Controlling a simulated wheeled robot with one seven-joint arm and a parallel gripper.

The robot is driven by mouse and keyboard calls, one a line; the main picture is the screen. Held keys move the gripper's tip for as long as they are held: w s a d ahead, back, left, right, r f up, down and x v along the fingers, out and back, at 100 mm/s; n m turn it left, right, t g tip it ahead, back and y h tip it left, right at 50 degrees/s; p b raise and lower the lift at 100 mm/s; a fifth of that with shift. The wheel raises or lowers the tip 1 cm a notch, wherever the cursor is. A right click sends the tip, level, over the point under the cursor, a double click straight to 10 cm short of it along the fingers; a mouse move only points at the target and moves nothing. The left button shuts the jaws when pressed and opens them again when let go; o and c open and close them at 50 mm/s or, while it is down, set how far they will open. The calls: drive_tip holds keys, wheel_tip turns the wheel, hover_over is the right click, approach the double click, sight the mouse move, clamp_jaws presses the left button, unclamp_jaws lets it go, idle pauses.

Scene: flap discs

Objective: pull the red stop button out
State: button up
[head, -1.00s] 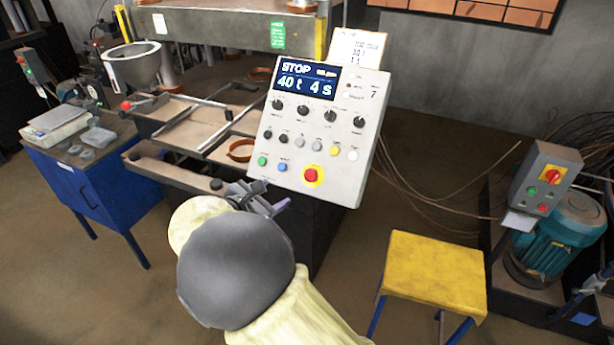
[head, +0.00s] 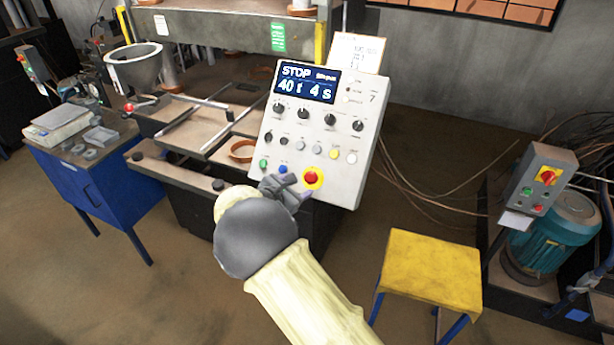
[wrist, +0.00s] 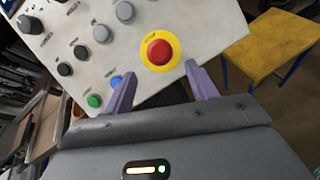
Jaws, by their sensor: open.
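The red stop button (head: 312,178) sits on a yellow disc at the lower right of the white control panel (head: 346,194). Its display reads STOP, 40 t, 4 s. My gripper (head: 286,188) is in front of the panel's lower edge, just left of the button in the head view. In the wrist view the red button (wrist: 160,52) appears beyond and between the two purple fingertips of my gripper (wrist: 158,82). The fingers are apart and empty, and do not appear to touch the button.
Green (wrist: 94,101) and blue (wrist: 116,82) buttons lie close by the left finger. A yellow-topped stool (head: 432,270) stands at the right. A press with a tray stands behind the panel. A blue cabinet (head: 95,190) stands at the left.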

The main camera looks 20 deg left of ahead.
sight(308, 180)
drive_tip(key=p+x, duration=0.2)
drive_tip(key=x, duration=0.4)
drive_tip(key=shift+w+d, duration=0.1)
clamp_jaws()
drive_tip(key=shift+s+b, duration=0.3)
drive_tip(key=shift+b, duration=0.2)
drive_tip(key=shift+s+r, duration=0.25)
drive_tip(key=shift+r, duration=0.2)
drive_tip(key=shift+c, duration=2)
unclamp_jaws()
drive_tip(key=o, duration=0.4)
drive_tip(key=shift+s, duration=0.1)
drive_tip(key=shift+s+r, duration=0.1)
